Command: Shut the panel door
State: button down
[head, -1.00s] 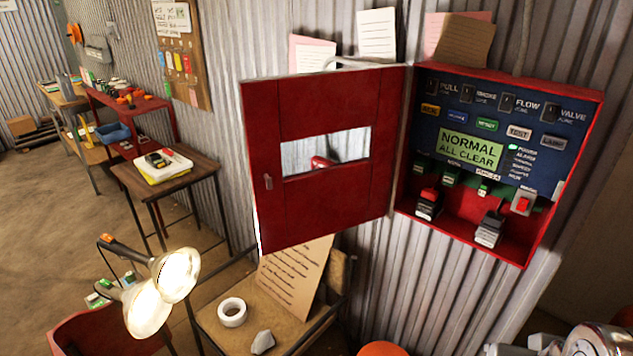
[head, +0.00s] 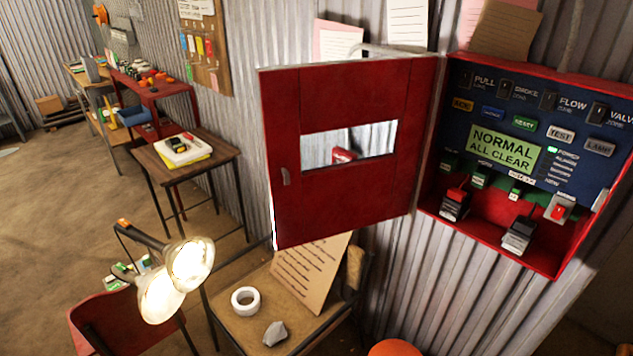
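The red panel door (head: 350,199) stands wide open to the left of its red panel box (head: 497,247) on the corrugated wall. It has a window slot and a small handle (head: 286,177) near its free left edge. The hinge side meets the box's left edge. Inside the open box are a blue control board with switches and buttons, a green display (head: 503,147) reading "NORMAL ALL CLEAR", and black and grey blocks at the bottom. My gripper is not in view.
A small table (head: 309,337) below the door holds a tape roll (head: 245,300), a grey lump (head: 274,333) and a leaning written board (head: 311,270). A lit two-headed lamp (head: 188,262) stands at lower left by a red chair (head: 120,315). Open floor lies at left.

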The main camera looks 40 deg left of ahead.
aim_at(295, 100)
jog(key=z, duration=1.45)
jog(key=k, duration=1.2)
jog(key=u, duration=2.25)
